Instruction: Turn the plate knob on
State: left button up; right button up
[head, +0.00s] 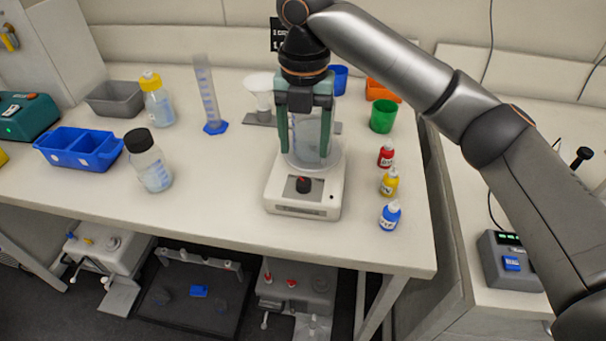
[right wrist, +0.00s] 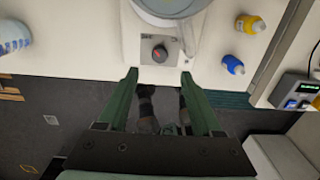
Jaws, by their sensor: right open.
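The white hotplate stirrer (head: 285,193) stands near the front edge of the bench. Its black and red knob (head: 303,185) is on the front panel, and the knob also shows in the right wrist view (right wrist: 160,54). A clear glass vessel (head: 335,158) stands on the plate. My right gripper (head: 305,153) is open, with its green fingers pointing down in front of the vessel, above the knob in the head view. In the right wrist view the open fingertips (right wrist: 159,76) are apart, just below the knob in the picture, with nothing between them. My left gripper is not in view.
Small red (head: 386,157), yellow (head: 390,183) and blue (head: 389,216) bottles stand right of the stirrer. A green cup (head: 383,116) is behind them. A black-capped bottle (head: 152,170) and a blue tray (head: 68,158) are at left. Bench between bottle and stirrer is clear.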

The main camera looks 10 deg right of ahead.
aim_at(304, 181)
notch_tip(304, 181, down, 9)
jog(key=shift+r, duration=0.15)
grip_shut()
dwell(0.6)
